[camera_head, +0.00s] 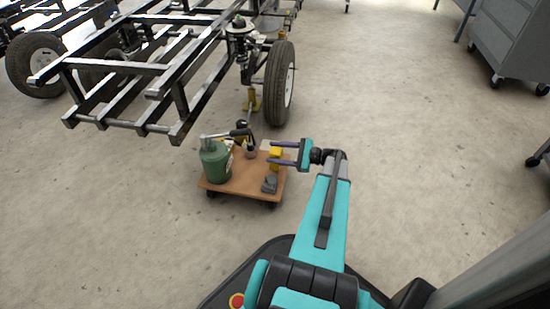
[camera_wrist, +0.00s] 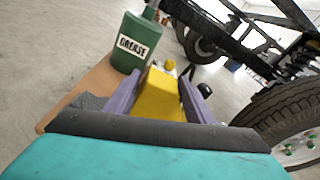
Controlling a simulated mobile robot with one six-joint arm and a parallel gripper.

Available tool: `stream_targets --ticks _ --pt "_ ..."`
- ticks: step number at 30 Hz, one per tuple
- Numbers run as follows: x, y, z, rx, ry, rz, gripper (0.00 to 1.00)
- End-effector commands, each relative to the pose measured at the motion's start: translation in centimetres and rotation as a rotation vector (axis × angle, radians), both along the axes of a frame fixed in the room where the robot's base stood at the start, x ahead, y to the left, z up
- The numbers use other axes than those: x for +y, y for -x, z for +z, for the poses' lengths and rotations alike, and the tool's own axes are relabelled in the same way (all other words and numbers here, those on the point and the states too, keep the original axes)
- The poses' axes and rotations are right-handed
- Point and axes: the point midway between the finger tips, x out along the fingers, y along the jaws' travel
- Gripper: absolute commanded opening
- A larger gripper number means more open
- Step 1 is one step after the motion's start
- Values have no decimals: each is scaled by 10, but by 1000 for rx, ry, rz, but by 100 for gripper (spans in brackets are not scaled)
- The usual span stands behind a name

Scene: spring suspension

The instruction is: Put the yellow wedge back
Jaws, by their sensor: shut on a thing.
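The yellow wedge (camera_wrist: 161,98) is between the two purple-grey fingers of my gripper (camera_wrist: 158,92) in the wrist view, and the fingers are shut on it. In the head view the yellow wedge (camera_head: 275,153) shows at the tips of my gripper (camera_head: 278,154), over the right side of a brown wheeled board (camera_head: 240,192). I cannot tell whether the wedge touches the board.
A green grease can (camera_head: 215,162) stands on the board's left side; it also shows in the wrist view (camera_wrist: 133,45). A grey block (camera_head: 270,184) lies at the board's front right. A black vehicle frame with a tyre (camera_head: 279,85) stands behind.

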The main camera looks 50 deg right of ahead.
Motion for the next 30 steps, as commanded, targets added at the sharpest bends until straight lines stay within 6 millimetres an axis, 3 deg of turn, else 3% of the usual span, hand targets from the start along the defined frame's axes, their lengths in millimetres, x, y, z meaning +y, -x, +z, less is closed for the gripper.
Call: stream_targets --ticks 8,13,21,30 --pt "0 -1 0 -1 0 0 13" --pt "-4 -14 -3 -3 -1 2 13" --pt "-4 -13 -30 -2 -1 1 13" --pt "-3 -13 -36 0 0 1 13"
